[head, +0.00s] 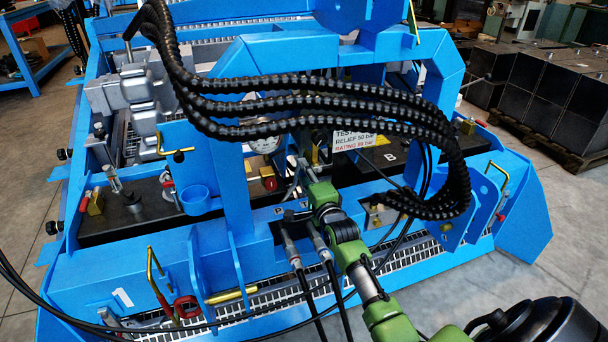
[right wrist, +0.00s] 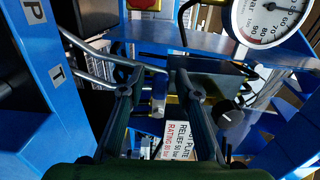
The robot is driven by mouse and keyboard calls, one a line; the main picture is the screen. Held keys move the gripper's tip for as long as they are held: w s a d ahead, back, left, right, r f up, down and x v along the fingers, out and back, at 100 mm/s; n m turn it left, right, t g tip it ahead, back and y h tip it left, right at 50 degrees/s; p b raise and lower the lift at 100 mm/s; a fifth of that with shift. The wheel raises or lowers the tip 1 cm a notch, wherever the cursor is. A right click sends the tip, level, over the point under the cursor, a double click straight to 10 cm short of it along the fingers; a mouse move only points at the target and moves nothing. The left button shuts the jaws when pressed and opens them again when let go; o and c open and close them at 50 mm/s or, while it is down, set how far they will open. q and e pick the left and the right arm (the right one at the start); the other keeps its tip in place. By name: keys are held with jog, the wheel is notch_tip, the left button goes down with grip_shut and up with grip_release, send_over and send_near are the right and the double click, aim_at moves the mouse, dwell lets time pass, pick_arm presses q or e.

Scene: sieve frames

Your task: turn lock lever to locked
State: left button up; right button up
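My right gripper (head: 303,170) reaches in from the lower right on a green arm, to the middle of the blue test stand (head: 290,62). In the right wrist view its two dark fingers (right wrist: 159,80) stand apart. A small blue-capped piece (right wrist: 159,88), possibly the lock lever's end, shows between the fingertips. Gaps show on both sides, and I see no clear contact. A bent metal rod (right wrist: 100,53) runs from the left toward the fingertips. I cannot tell for sure which part is the lock lever. My left gripper is not in view.
Thick black hoses (head: 300,105) arch over the work area. A pressure gauge (right wrist: 268,18), a black knob (right wrist: 230,117) and a white sign (right wrist: 178,140) are close to the right gripper. A panel marked P and T (right wrist: 45,45) stands at left. Thin cables (head: 318,302) hang in front.

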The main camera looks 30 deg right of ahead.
jog(key=shift+c, duration=0.5)
grip_shut()
